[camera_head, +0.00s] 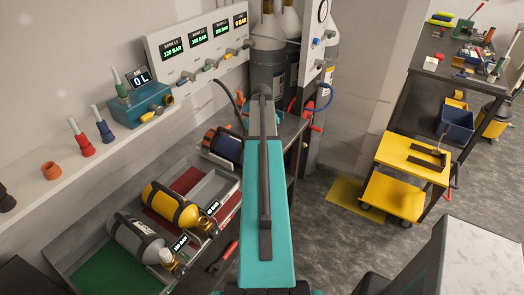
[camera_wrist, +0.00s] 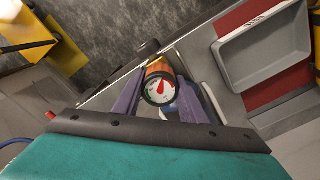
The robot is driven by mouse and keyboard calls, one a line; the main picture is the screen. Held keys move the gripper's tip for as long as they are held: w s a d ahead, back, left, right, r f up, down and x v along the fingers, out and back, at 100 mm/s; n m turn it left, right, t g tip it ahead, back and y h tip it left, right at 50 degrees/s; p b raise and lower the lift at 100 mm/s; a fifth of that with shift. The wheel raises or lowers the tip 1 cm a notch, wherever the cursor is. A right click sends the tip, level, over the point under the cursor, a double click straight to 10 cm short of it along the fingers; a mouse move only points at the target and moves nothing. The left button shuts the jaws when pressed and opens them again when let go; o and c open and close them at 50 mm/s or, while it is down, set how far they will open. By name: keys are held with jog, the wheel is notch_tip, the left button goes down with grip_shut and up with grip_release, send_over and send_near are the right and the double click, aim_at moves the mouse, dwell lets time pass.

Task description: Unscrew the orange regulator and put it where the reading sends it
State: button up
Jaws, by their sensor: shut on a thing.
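The orange regulator (camera_wrist: 158,69) shows in the wrist view with its round white gauge (camera_wrist: 160,89) facing the camera. The gauge has a red needle pointing up and a little right; its numbers are too small to read. My gripper (camera_wrist: 161,78) has purple fingers on both sides of the regulator and is shut on it. Whether the regulator is still joined to a cylinder cannot be told. In the head view my teal arm hides the gripper and regulator. A yellow cylinder (camera_head: 170,206) and a grey cylinder (camera_head: 137,240) lie on the bench at the left.
The bench has a green mat (camera_head: 92,274), a red mat (camera_head: 190,181) and a grey tray (camera_wrist: 262,50). A dark-screened device (camera_head: 226,147) stands behind them. A wall panel (camera_head: 200,45) carries pressure displays.

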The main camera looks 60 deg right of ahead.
jog(key=n, duration=0.4)
jog(key=shift+n, duration=2.4)
jog(key=o, duration=1.2)
jog(key=shift+m+p, duration=0.3)
